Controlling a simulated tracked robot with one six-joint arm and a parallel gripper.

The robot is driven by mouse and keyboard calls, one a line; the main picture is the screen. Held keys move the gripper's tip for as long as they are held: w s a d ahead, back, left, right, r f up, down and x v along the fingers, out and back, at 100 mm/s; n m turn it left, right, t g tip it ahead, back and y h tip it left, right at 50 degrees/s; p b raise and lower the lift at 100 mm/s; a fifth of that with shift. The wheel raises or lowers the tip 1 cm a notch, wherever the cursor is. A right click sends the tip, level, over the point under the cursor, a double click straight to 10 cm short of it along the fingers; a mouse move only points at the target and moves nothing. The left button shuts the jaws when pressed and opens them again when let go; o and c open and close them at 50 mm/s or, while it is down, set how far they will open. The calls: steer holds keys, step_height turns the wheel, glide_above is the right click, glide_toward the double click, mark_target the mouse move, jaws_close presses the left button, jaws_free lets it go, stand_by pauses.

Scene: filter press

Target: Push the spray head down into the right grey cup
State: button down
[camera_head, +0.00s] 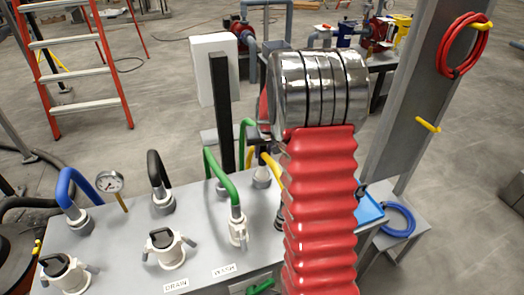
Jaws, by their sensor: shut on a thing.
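My own arm, with a red ribbed sleeve and shiny metal rings, fills the centre right of the view. My gripper is not visible; the arm hides that region. Beside the sleeve, a grey cup (261,179) stands on the grey bench top, with green pipe and a yellow piece (270,165) by it. I cannot tell whether the yellow piece belongs to the spray head. A dark piece (278,217) also shows at the sleeve's left edge, mostly hidden. Whether the spray head sits in the right grey cup cannot be seen.
The bench top (205,252) carries a blue hose (74,183), a gauge (110,181), a black hose (155,168), valves and a green pipe (219,175). A black post (222,110) rises behind. A blue coil (398,220) lies at right.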

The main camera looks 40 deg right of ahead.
steer(key=shift+f, duration=1.2)
stand_by(0.3)
steer(key=c, duration=1.4)
jaws_free()
steer(key=shift+o, duration=0.2)
steer(key=v, duration=1.4)
steer(key=shift+a, duration=0.1)
